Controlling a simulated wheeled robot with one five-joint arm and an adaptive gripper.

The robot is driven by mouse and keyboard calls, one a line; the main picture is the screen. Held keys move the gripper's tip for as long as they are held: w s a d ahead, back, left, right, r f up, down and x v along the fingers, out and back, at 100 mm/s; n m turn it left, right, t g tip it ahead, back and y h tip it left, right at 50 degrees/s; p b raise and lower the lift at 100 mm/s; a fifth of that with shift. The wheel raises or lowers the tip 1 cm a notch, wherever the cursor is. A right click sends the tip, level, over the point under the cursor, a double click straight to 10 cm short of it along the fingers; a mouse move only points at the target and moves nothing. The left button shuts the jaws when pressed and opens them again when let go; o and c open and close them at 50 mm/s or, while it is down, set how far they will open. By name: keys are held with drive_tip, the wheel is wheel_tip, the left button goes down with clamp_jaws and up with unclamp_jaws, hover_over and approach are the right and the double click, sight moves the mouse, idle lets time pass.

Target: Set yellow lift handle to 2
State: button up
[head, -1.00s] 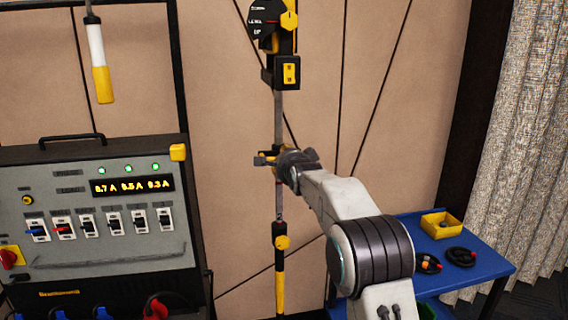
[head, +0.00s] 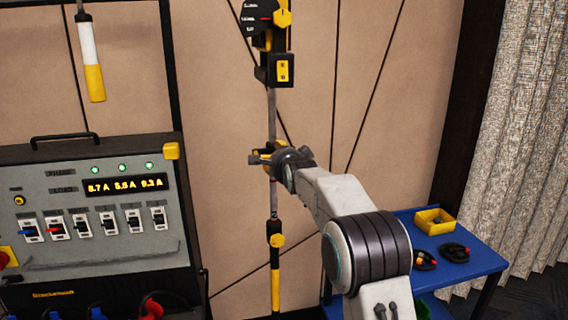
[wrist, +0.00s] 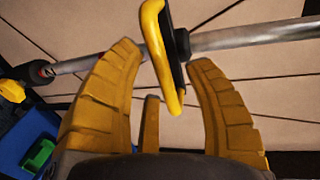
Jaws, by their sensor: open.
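A yellow loop-shaped handle (wrist: 151,28) with a dark backing sits on a grey metal rod (wrist: 255,35) in the wrist view. I take it to be the lift handle. My gripper (wrist: 163,56) is open, with one yellow finger on each side of the loop's lower part; gaps show on both sides. In the head view my gripper (head: 261,157) is at the upright rod (head: 272,115), and the handle is hard to tell from the fingers. A dark scale plate (head: 258,14) with a yellow pointer (head: 282,18) is at the rod's top; its numbers are unreadable.
A yellow knob and grip (head: 276,275) hang at the rod's lower end. A grey control panel (head: 95,215) with switches stands left. A white-and-yellow cylinder (head: 91,60) hangs above it. A blue table (head: 478,265) with a yellow tray (head: 436,221) stands right, before a curtain (head: 520,150).

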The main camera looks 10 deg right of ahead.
drive_tip(key=v, duration=1.1)
drive_tip(key=shift+s, duration=0.2)
drive_tip(key=s+f+n+g, duration=0.5)
drive_tip(key=s+f+n, duration=0.15)
drive_tip(key=f, duration=0.35)
drive_tip(key=s+f+n+g, duration=0.4)
drive_tip(key=s+f+n, duration=0.25)
drive_tip(key=f, duration=0.25)
drive_tip(key=s+f+n+g, duration=0.2)
drive_tip(key=s, duration=0.6)
drive_tip(key=s+f+n+g, duration=0.2)
drive_tip(key=s+n+g, duration=0.1)
drive_tip(key=s, duration=0.5)
drive_tip(key=s+r+t, duration=0.2)
drive_tip(key=s+r, duration=0.3)
drive_tip(key=s, duration=0.8)
drive_tip(key=shift+t, duration=0.4)
